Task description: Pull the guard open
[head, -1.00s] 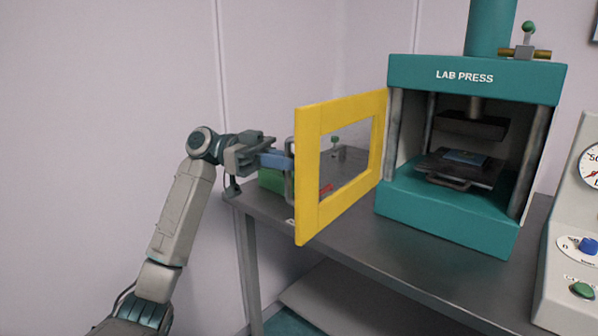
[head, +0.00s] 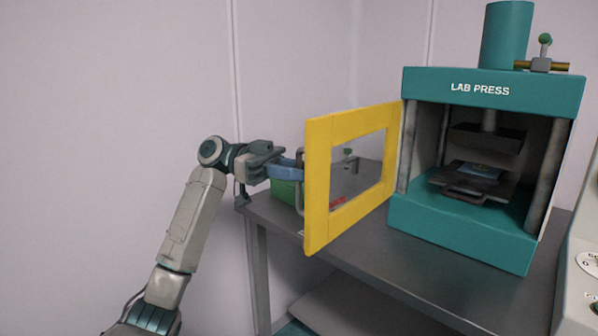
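The guard (head: 318,185) is a yellow frame with a clear window. It stands swung out to the left of the press, hinged near the press's left front post, and the press front is uncovered. Its grey bar handle (head: 299,200) is on the outer face, near the free edge. My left gripper (head: 288,170) is at the handle from the left, its blue fingers reaching the bar's upper part. The guard's edge and handle partly hide the fingertips, so their grip is unclear. My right gripper is out of view.
The teal lab press (head: 460,234) stands on a grey table (head: 400,250), with a dark plate (head: 470,185) inside its opening. A green object (head: 285,190) sits behind the handle. A pale instrument (head: 575,285) stands at the right edge.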

